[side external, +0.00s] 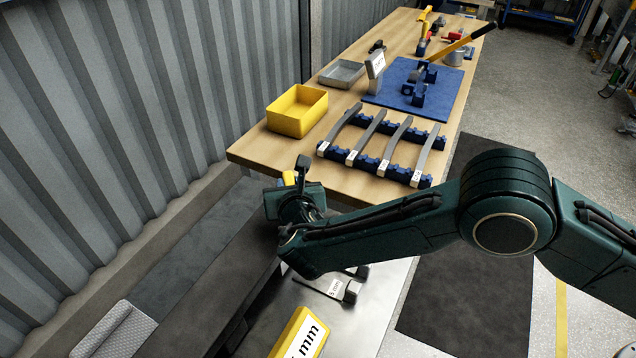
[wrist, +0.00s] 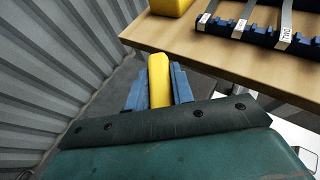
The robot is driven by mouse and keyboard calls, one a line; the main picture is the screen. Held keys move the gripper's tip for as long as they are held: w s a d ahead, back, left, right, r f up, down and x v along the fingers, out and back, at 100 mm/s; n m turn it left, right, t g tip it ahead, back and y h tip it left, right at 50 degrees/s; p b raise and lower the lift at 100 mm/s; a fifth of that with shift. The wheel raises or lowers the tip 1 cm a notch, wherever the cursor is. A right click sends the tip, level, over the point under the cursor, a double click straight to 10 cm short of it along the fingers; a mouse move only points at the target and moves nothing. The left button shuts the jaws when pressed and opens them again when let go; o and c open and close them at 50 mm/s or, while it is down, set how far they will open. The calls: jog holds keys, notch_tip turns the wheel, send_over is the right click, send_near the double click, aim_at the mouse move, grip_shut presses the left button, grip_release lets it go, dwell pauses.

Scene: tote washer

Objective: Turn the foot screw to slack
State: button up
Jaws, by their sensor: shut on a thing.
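My gripper (wrist: 158,88) shows in the wrist view with its blue jaws shut on a yellow bar (wrist: 159,70). The bar stands up between the jaws, and its lower end is hidden. In the side external view my gripper (side external: 291,190) is at the near left end of the wooden bench, mostly hidden by my own wrist. A small part of the yellow bar (side external: 289,177) shows there. I cannot pick out the foot screw in either view.
The wooden bench (side external: 240,156) carries a yellow bin (side external: 297,112), a grey tray (side external: 342,74), a blue rack (side external: 368,162) with labelled metal strips and a blue plate (side external: 450,97) with a lever fixture. A yellow "mm" sign (side external: 300,335) is below my arm. A corrugated wall (side external: 120,110) is left.

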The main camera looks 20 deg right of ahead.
jog(key=shift+n+y, duration=0.4)
jog(key=shift+d+n+y, duration=0.1)
jog(key=shift+n+y, duration=1)
jog(key=shift+y, duration=0.2)
jog(key=shift+n+g+y, duration=0.4)
jog(key=shift+n+y, duration=0.9)
jog(key=shift+y, duration=0.2)
jog(key=shift+n+y, duration=0.3)
jog(key=o, duration=1)
jog(key=shift+s, duration=0.1)
jog(key=shift+v, duration=6.85)
